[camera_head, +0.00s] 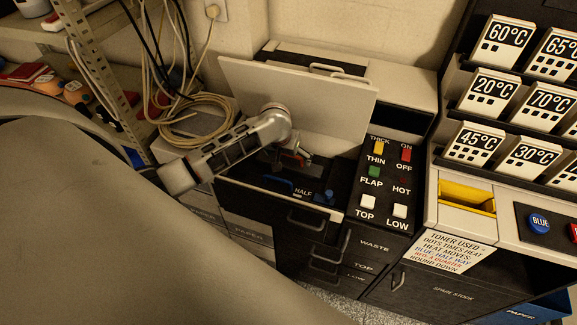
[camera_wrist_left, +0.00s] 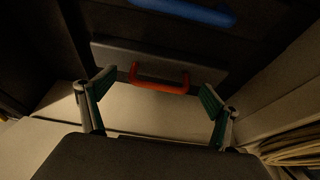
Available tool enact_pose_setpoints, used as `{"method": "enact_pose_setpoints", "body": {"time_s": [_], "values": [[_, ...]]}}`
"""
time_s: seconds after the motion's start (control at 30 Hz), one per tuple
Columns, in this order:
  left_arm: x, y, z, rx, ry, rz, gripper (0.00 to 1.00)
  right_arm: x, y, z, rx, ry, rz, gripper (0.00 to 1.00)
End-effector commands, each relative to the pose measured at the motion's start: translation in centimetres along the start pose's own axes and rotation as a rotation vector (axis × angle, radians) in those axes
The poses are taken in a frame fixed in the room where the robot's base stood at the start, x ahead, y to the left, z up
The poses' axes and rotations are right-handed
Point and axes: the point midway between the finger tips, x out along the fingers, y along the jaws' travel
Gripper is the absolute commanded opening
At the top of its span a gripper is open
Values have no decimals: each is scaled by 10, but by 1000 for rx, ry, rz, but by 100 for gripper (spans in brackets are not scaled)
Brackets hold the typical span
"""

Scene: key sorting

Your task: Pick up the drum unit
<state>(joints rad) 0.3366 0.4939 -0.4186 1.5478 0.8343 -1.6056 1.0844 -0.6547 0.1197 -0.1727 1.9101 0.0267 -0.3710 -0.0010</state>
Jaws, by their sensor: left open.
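In the left wrist view, a red handle (camera_wrist_left: 160,78) sits on the front of a dark unit (camera_wrist_left: 115,53), which I take to be the drum unit. My left gripper (camera_wrist_left: 160,84) is open, with one finger on each side of the handle and apart from it. In the head view, my left gripper (camera_head: 298,156) reaches into the open dark bay of the machine, below the raised white flap (camera_head: 330,108). There the arm and gripper hide most of the drum unit. My right gripper is not in view.
A blue bar (camera_wrist_left: 185,12) lies beyond the unit; blue parts also show in the bay (camera_head: 278,186). A button panel (camera_head: 385,180) stands right of the bay. Drawers with handles (camera_head: 307,220) are below.

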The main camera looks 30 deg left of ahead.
Motion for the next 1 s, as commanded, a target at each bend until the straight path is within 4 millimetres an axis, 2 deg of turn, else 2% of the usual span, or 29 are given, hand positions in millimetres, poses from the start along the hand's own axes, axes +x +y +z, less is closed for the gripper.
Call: {"method": "enact_pose_setpoints", "body": {"time_s": [0.17,0.43,0.7,1.0], "values": [[17,0,-1,0,1,-1,89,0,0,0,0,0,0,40],[20,0,-1,0,2,0,89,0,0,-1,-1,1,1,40],[20,0,-1,0,2,0,20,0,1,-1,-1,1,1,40],[15,0,-4,0,4,1,19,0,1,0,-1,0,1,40]]}}
